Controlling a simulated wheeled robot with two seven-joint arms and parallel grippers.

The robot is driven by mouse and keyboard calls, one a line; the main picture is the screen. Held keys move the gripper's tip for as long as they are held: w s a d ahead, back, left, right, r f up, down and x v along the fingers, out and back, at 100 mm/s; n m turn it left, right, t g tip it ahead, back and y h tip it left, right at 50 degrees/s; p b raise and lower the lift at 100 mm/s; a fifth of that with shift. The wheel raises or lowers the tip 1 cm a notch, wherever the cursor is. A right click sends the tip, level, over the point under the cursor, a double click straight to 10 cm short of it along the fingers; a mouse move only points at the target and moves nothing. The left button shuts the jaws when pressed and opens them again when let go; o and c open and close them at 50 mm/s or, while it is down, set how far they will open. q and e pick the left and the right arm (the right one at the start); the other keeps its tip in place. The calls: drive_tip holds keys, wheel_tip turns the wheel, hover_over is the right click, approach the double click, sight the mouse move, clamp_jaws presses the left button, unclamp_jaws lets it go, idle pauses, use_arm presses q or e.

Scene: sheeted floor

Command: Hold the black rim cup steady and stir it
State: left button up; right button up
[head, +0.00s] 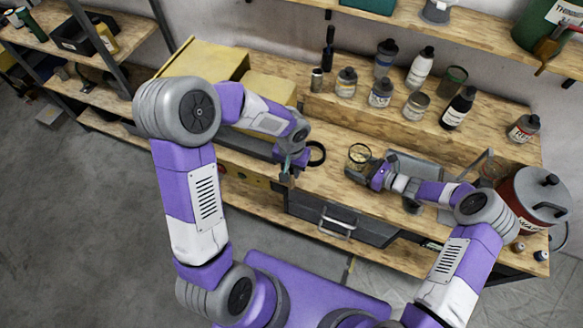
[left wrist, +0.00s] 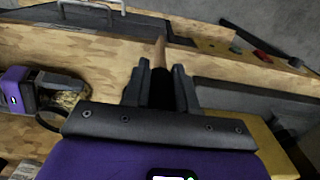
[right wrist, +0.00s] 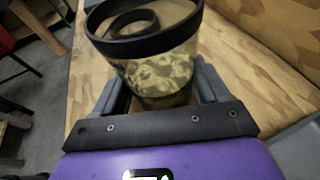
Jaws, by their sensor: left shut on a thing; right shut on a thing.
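The black rim cup (head: 360,153) is a clear cup with yellowish contents. It stands on the wooden bench in front of my right gripper (head: 368,171). In the right wrist view the cup (right wrist: 155,70) sits between my right fingers, which are shut on it, and looks upright. My left gripper (head: 287,174) is to the left of the cup and apart from it. In the left wrist view my left gripper (left wrist: 160,85) is shut on a stick-like tool (left wrist: 159,50) with a wood-coloured end and a dark part between the fingers. The tool's other end is hidden.
A black ring (head: 316,153) lies on the bench between my left gripper and the cup. Several bottles and jars (head: 381,92) stand on the raised shelf behind. A red pot (head: 535,195) is at the right. A grey drawer (head: 340,222) is below the bench front.

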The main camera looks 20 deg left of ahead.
use_arm(q)
drive_tip(key=shift+t, duration=0.6)
drive_tip(key=w+d+r, duration=0.2)
drive_tip(key=w, duration=0.1)
drive_tip(key=w+d+r, duration=0.2)
drive_tip(key=w+d, duration=0.1)
drive_tip(key=w+d+r, duration=0.3)
drive_tip(key=w, duration=0.1)
drive_tip(key=shift+d+r, duration=0.1)
clamp_jaws()
drive_tip(key=w+d+r, duration=0.4)
drive_tip(key=d+r, duration=0.4)
drive_tip(key=d, duration=0.1)
wheel_tip(320, 180, down, 15)
drive_tip(key=shift+s+r, duration=0.2)
drive_tip(key=shift+w+d, duration=0.15)
